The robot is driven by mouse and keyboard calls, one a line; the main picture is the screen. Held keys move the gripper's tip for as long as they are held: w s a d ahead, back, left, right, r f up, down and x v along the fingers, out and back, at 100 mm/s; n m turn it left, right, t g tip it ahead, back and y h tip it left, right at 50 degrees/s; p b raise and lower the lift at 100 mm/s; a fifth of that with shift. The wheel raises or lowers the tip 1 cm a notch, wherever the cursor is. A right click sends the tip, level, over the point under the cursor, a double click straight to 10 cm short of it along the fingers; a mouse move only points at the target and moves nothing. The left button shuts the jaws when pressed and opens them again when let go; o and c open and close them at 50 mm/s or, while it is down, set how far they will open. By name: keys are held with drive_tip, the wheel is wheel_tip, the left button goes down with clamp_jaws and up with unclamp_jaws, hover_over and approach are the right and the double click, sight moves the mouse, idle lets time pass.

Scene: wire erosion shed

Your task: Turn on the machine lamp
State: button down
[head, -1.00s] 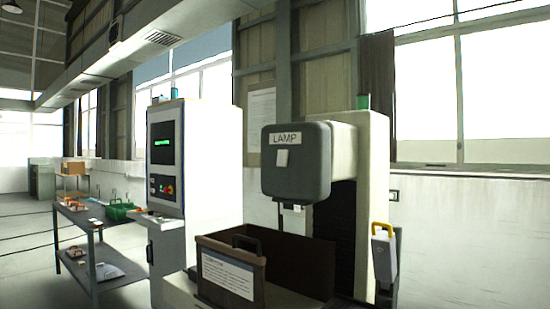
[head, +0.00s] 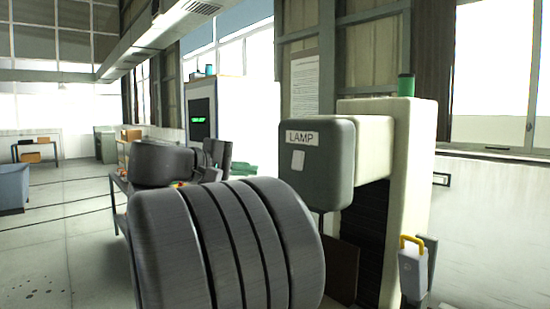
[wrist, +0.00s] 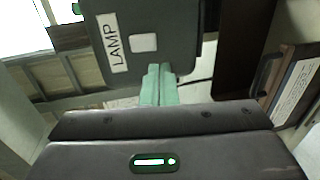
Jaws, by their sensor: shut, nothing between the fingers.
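The machine's dark grey head (head: 335,190) carries a white LAMP label (head: 303,139) with a small pale rocker switch (head: 298,160) below it. The wrist view shows the same head (wrist: 180,75) turned, with the label (wrist: 113,42) and the switch (wrist: 143,43) close by. My gripper (wrist: 159,72) has its pale green fingers together and empty. In that picture the fingertips lie just below the switch, over the head's lower edge; I cannot tell if they touch it. In the head view my arm covers the lower left, and the fingertips cannot be made out.
A pale machine column (head: 405,150) stands behind the head, with a yellow-handled holder (head: 412,262) at its right side. A control cabinet (head: 200,110) is behind my arm. A brown bin with a paper sheet (wrist: 300,85) is at the wrist view's right. Open floor (head: 60,240) lies left.

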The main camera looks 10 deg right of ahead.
sight(297, 165)
drive_tip(key=shift+w+a+r, duration=0.1)
drive_tip(key=shift+a+r, duration=0.15)
drive_tip(key=shift+r, duration=0.25)
drive_tip(key=shift+a+r, duration=0.2)
drive_tip(key=shift+r, duration=0.25)
drive_tip(key=p+x, duration=0.2)
drive_tip(key=x, duration=0.5)
drive_tip(key=p+x, duration=0.2)
drive_tip(key=x, duration=0.5)
drive_tip(key=shift+w+r, duration=0.1)
drive_tip(key=shift+r, duration=0.1)
